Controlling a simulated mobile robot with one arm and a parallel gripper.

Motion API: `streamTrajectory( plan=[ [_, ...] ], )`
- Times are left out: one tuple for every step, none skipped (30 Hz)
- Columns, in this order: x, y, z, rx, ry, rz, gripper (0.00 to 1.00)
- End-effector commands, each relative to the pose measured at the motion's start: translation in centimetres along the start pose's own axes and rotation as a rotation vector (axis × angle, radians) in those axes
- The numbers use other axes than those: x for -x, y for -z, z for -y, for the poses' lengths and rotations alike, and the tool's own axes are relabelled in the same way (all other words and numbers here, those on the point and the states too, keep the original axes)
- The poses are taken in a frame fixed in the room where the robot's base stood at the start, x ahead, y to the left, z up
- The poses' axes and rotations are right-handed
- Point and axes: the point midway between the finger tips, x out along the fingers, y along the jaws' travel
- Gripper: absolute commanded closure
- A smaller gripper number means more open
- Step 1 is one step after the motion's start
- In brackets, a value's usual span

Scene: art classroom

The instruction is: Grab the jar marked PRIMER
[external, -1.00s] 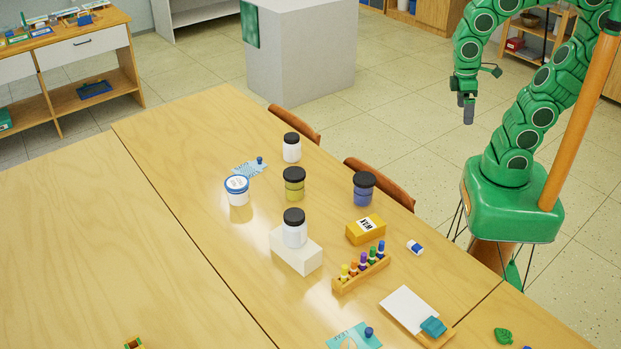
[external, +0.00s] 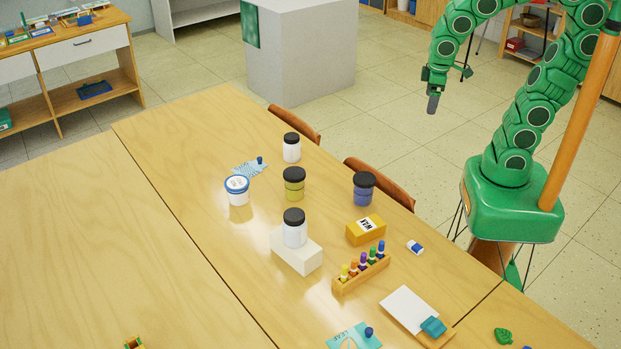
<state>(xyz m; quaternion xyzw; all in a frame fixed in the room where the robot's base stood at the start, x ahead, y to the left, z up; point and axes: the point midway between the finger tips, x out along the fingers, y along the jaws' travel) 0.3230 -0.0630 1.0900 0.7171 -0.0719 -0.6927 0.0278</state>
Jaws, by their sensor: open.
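Several jars stand upright on the wooden table. One white jar with a black lid (external: 291,148) stands at the back. Another white jar with a black lid (external: 295,229) stands on a white block (external: 297,254). A white tub with a blue lid (external: 237,191) has writing on its top, too small to read. An olive jar (external: 293,185) and a blue jar (external: 364,190) have black lids. I cannot make out the word PRIMER on any of them. My gripper (external: 433,106) is open and empty, pointing down beyond the table's far right edge, apart from all jars.
A yellow box marked WAX (external: 366,230), a rack of small coloured bottles (external: 361,272) and an eraser (external: 415,247) lie right of the jars. Two chairs (external: 380,183) stand against the far edge. The table's left side (external: 110,240) is mostly clear.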

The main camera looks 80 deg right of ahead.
Motion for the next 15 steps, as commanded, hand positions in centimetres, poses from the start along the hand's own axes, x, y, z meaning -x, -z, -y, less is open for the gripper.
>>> streamTrajectory(
  plan=[
    [-0.4,1.7,-1.2,-0.011,-0.025,-0.024,0.08],
    [-0.6,2.8,-1.8,-0.015,-0.039,-0.042,0.08],
    [-0.9,4.3,-2.6,-0.019,-0.056,-0.069,0.08],
    [-1.1,5.2,-3.3,-0.022,-0.071,-0.086,0.08],
    [-1.2,6.2,-3.9,-0.024,-0.083,-0.104,0.08],
    [-1.4,7.7,-4.7,-0.024,-0.100,-0.132,0.08],
    [-1.6,8.6,-5.2,-0.025,-0.111,-0.148,0.08],
    [-1.8,9.6,-5.8,-0.025,-0.123,-0.165,0.08],
    [-2.0,11.0,-6.5,-0.024,-0.137,-0.192,0.08],
    [-2.1,11.9,-7.1,-0.022,-0.148,-0.209,0.08],
    [-2.3,12.9,-7.7,-0.021,-0.157,-0.228,0.08],
    [-2.5,14.3,-8.4,-0.017,-0.170,-0.255,0.08],
    [-2.7,15.2,-8.9,-0.014,-0.179,-0.271,0.08],
    [-2.9,16.2,-9.4,-0.011,-0.188,-0.288,0.08],
    [-3.0,17.5,-10.1,-0.006,-0.198,-0.316,0.08]
  ],
)
